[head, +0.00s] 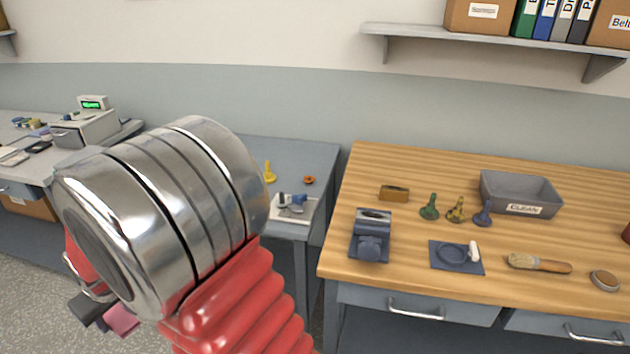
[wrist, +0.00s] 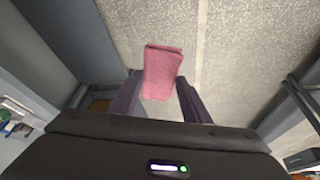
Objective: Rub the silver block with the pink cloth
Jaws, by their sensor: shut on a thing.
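The pink cloth (wrist: 163,70) is pinched between the dark fingers of my gripper (wrist: 158,88) in the wrist view, with floor beneath it. In the head view the cloth (head: 123,320) shows at lower left, partly hidden behind my red arm, and my gripper (head: 92,311) is a dark shape beside it. On the wooden bench stands a dark blue-grey holder (head: 369,248) with a silvery block-like piece (head: 374,215) at its back; I cannot tell for sure that this is the silver block. My gripper is well left of the bench, apart from it.
The wooden bench (head: 430,181) also holds a brown block (head: 394,193), several small coloured pieces, a grey bin (head: 521,195) marked CLEAN, a blue mat (head: 456,268) and a brush (head: 540,264). A grey table (head: 300,155) with a white tray (head: 297,217) stands left of it.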

